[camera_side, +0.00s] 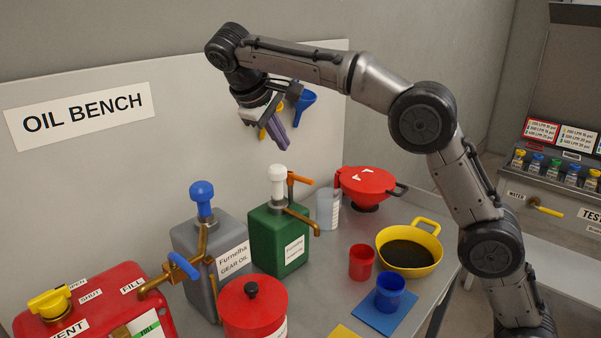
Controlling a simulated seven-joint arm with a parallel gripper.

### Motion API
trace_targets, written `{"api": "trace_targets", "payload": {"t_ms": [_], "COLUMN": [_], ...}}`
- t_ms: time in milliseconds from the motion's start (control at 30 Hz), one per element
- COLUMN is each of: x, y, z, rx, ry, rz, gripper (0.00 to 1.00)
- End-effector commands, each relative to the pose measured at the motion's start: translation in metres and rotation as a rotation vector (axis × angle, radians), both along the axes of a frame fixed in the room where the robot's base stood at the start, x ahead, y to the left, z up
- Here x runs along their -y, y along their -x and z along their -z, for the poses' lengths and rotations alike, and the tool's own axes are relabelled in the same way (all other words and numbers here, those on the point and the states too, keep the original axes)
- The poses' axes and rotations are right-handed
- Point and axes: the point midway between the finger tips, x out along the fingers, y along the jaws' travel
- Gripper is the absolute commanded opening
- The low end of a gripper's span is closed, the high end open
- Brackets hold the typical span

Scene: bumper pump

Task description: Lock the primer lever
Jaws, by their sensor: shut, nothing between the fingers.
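My gripper (282,140) hangs in the air in front of the white back board, above the green can. Its purple fingers are together and hold nothing. The green can (270,240) has a white pump knob (278,174) and an orange lever (299,180) at its top, pointing right, above a brass spout (303,219). The grey can (197,285) has a blue pump knob (202,192), and a blue lever (183,265) sits on brass pipework in front of it. No label readable here shows which lever is the primer lever. My gripper touches neither lever.
A red box with a yellow cap (49,303) is at lower left, a red lidded pot (254,310) at the front. A clear beaker (327,210), red funnel (368,184), yellow pan (424,233), red cup (362,262) and blue cup (390,291) stand right. Funnels hang behind my gripper.

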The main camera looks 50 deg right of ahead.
Motion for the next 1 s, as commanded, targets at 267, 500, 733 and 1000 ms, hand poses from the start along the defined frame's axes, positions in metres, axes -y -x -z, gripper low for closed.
{"api": "trace_targets", "payload": {"t_ms": [267, 500, 733, 1000], "x": [0.029, 0.053, 0.068, 0.071], "y": [-0.003, -0.008, -0.011, -0.012], "z": [0.042, 0.079, 0.101, 0.107], "rx": [-0.003, -0.002, 0.000, 0.002], "ry": [0.000, -0.001, -0.001, -0.002], "rz": [0.004, 0.005, 0.002, 0.001], "gripper": [0.00, 0.00, 0.00, 0.00]}}
